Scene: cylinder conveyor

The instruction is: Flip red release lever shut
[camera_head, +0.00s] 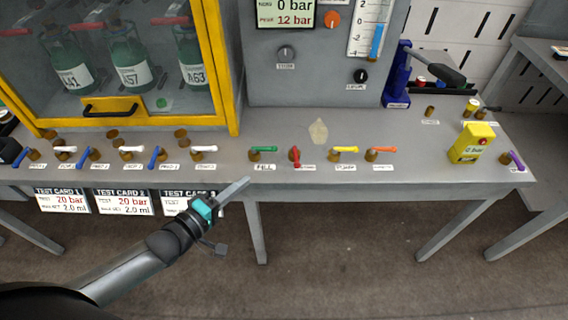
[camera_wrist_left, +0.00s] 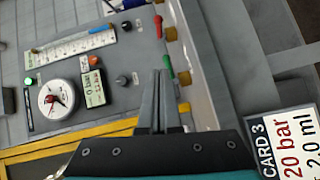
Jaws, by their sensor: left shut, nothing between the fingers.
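The red release lever (camera_head: 296,157) sits on a brass valve on the front ledge of the grey bench. Its handle points toward the front edge, unlike its neighbours. The red lever also shows at the top of the left wrist view (camera_wrist_left: 158,26). My left gripper (camera_head: 245,183) is shut and empty, in front of the bench edge, to the left of the red lever and apart from it. In the left wrist view its fingers (camera_wrist_left: 159,76) lie together, close to the green lever in the picture. My right gripper is not in view.
A green lever (camera_head: 264,149) stands left of the red one; yellow (camera_head: 345,149) and orange (camera_head: 383,149) levers stand right. White and blue levers line the ledge further left. A yellow-framed cabinet (camera_head: 228,80) and hanging test cards (camera_head: 124,202) are nearby. A yellow box (camera_head: 470,145) stands right.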

